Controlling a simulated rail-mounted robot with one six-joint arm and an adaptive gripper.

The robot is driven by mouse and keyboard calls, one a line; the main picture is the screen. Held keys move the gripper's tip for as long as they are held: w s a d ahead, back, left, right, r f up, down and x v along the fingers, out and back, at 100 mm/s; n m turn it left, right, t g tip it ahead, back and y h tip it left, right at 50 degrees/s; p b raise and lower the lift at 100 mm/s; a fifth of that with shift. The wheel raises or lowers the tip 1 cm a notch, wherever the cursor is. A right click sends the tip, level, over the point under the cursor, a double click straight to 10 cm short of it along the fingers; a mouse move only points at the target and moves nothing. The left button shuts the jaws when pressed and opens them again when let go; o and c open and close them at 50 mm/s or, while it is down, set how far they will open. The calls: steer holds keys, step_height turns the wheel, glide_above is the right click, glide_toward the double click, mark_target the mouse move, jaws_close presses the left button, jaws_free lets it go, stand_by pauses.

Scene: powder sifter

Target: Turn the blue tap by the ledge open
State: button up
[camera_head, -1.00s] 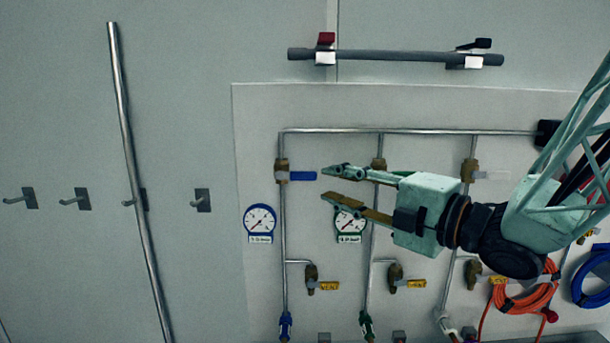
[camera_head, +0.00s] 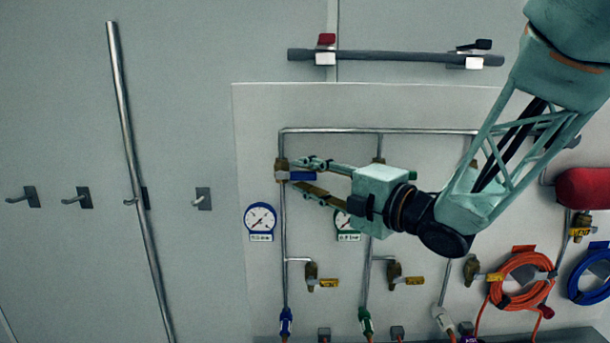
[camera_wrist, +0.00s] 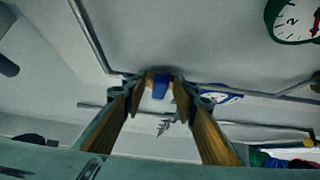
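The blue tap has a blue lever (camera_head: 303,176) that points right, level, from a brass valve body (camera_head: 282,170) on the leftmost upright pipe. My gripper (camera_head: 299,175) is open, with one fingertip above the lever and the other below it. In the wrist view the blue lever (camera_wrist: 161,89) lies between my two fingertips (camera_wrist: 156,84), with a gap on each side. I cannot tell whether either finger touches it.
A gauge with a blue rim (camera_head: 260,218) hangs below left. A green-rimmed gauge (camera_head: 346,224) is partly hidden by my gripper. Vent valves with yellow tags (camera_head: 328,283) sit lower down. A grey bar (camera_head: 400,56) runs above the panel; wall hooks (camera_head: 78,197) are at left.

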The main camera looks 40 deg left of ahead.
stand_by(0.3)
jaws_close()
